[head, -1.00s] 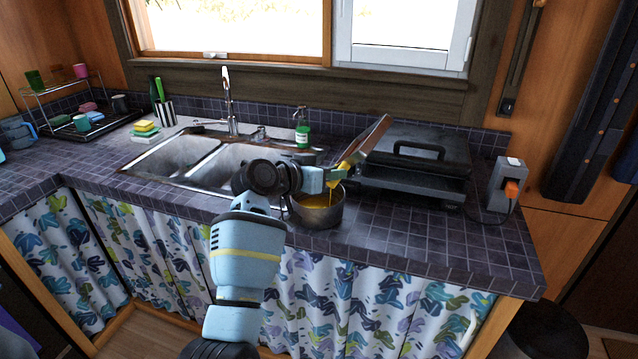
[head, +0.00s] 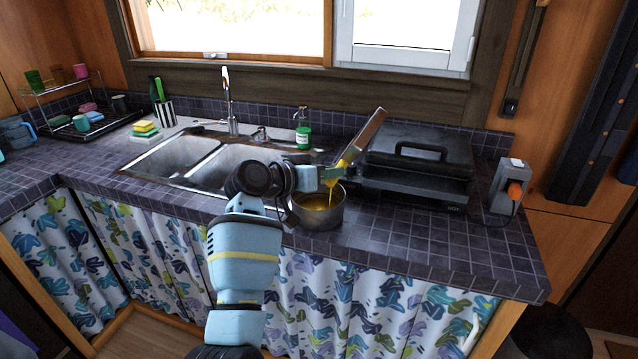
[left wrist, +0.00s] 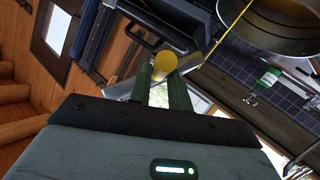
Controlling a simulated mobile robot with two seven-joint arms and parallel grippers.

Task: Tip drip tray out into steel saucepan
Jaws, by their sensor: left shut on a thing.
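The drip tray (head: 364,136) is a thin, reddish-grey tray, tilted steeply above the pan with its low end toward my left gripper (head: 338,174). That gripper is shut on the tray. Yellow liquid (head: 332,194) runs from the tray's low end down into the steel saucepan (head: 321,216), which stands upright on the counter and holds yellow liquid. In the left wrist view, the gripper's fingers (left wrist: 164,76) close around a yellow-coated part, and the saucepan (left wrist: 262,40) shows at upper right with a thin yellow stream. My right gripper is not in view.
A black grill (head: 418,170) stands close right of the pan. A double sink (head: 215,165) with a tap and a green soap bottle (head: 303,130) lie to the left and behind. A grey box with an orange plug (head: 513,190) is at the right. The front right counter is clear.

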